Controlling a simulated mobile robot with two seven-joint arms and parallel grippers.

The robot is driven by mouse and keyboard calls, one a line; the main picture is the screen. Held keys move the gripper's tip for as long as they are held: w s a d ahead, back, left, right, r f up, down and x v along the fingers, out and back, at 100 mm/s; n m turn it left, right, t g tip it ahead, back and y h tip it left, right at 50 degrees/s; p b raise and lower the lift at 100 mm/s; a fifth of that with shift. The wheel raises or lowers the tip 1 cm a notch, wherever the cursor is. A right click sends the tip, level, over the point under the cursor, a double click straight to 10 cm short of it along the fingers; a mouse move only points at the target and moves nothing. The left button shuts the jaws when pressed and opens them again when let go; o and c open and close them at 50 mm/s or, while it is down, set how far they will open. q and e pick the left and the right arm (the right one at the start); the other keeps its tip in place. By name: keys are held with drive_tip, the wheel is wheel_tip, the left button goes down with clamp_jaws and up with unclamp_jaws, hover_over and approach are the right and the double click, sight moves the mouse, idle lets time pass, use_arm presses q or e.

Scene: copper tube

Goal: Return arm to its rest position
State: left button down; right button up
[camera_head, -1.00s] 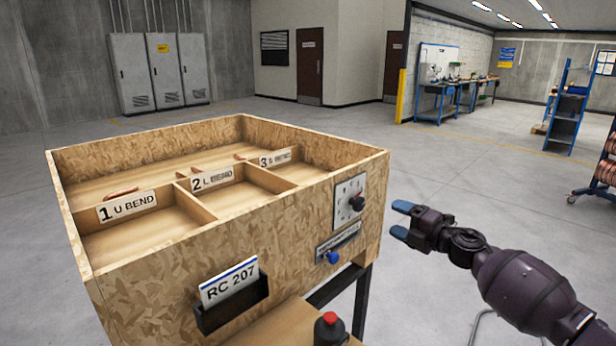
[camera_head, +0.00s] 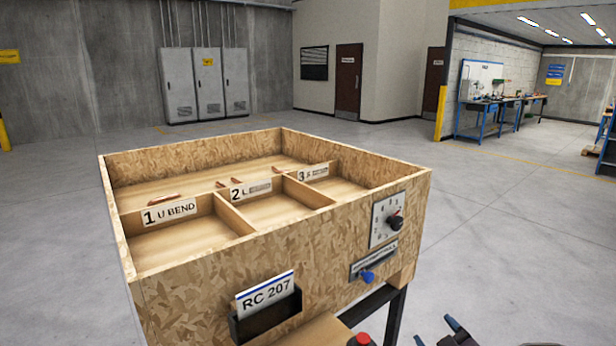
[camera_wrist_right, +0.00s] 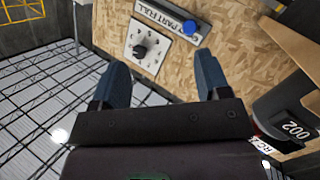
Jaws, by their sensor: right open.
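My right gripper (camera_head: 437,331) shows only by its fingertips at the bottom edge of the head view, low and right of the wooden bin (camera_head: 190,272). In the right wrist view the right gripper (camera_wrist_right: 161,60) is open and empty, with two blue fingers apart and the bin's front with its dial beyond them. The rest of my right arm is out of the head view. My left gripper is not in view.
The bin has compartments labelled 1, 2 and 3, with copper pieces (camera_head: 165,200) partly hidden behind the labels. A dial (camera_head: 388,218) and a blue knob (camera_head: 367,276) stick out of its front. A red button (camera_head: 362,339) is below. Floor to the right is clear.

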drive_tip(key=s+f+m+g+h, duration=0.1)
drive_tip(key=s+f+m+g, duration=0.1)
drive_tip(key=s+f, duration=0.6)
drive_tip(key=s+f+m+g+h, duration=0.2)
drive_tip(key=s+f+m, duration=0.3)
drive_tip(key=s, duration=1.1)
wheel_tip(320, 180, down, 3)
drive_tip(key=shift+d+r+g, duration=0.1)
drive_tip(key=shift+d+g, duration=0.3)
drive_tip(key=shift+d, duration=0.05)
